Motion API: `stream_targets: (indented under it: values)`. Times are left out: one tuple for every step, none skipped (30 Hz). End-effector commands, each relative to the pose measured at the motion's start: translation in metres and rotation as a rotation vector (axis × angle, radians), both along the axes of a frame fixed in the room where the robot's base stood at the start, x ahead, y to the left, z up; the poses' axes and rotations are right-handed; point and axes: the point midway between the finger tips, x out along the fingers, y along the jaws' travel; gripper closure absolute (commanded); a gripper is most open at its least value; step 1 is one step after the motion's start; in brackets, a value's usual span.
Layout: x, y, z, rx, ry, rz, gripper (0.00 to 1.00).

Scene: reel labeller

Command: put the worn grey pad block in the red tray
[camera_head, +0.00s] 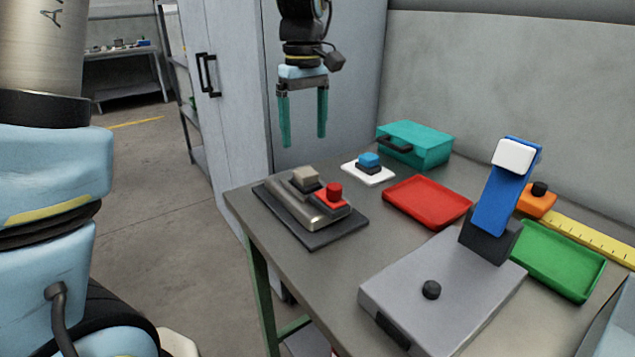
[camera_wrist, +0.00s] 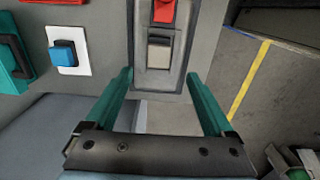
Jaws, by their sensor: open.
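My gripper (camera_head: 304,142) is open and empty, with teal fingers pointing down, above and apart from the fixture. It also shows in the wrist view (camera_wrist: 159,76). The red tray (camera_head: 427,202) lies flat and empty to the right of the fixture.
A blue block on a white plate (camera_head: 368,174) and a teal case (camera_head: 415,143) stand at the back. A grey base (camera_head: 440,290) with an upright blue arm (camera_head: 500,200) stands front right, near a green tray (camera_head: 558,260), an orange block (camera_head: 536,201) and a yellow ruler (camera_head: 590,240).

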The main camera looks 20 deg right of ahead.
Motion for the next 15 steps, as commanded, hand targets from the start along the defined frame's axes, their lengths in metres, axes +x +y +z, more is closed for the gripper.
stream_targets:
  values:
    - [-0.001,0.001,-0.009,0.004,0.004,0.001,0.12]
    - [-0.001,0.001,-0.014,0.004,0.003,0.001,0.12]
    - [0.0,0.001,-0.02,0.003,0.004,0.001,0.12]
    - [0.0,0.001,-0.024,0.003,0.003,0.001,0.12]
    - [0.0,0.001,-0.028,0.004,0.003,0.001,0.12]
    - [0.0,0.001,-0.033,0.003,0.003,0.0,0.12]
    - [0.0,0.001,-0.035,0.001,0.001,0.0,0.12]
    - [0.0,0.001,-0.037,0.001,0.001,0.0,0.12]
    - [0.0,0.001,-0.039,0.001,0.001,0.0,0.12]
    - [0.0,0.001,-0.041,0.001,0.001,0.0,0.12]
    - [0.0,0.001,-0.042,0.001,0.001,0.0,0.12]
    - [0.001,0.0,-0.046,0.002,0.002,0.0,0.12]
    - [0.001,0.0,-0.049,0.002,0.004,0.0,0.12]
    - [0.001,0.0,-0.053,0.003,0.004,0.0,0.12]
    - [0.001,-0.001,-0.059,0.003,0.004,0.0,0.12]
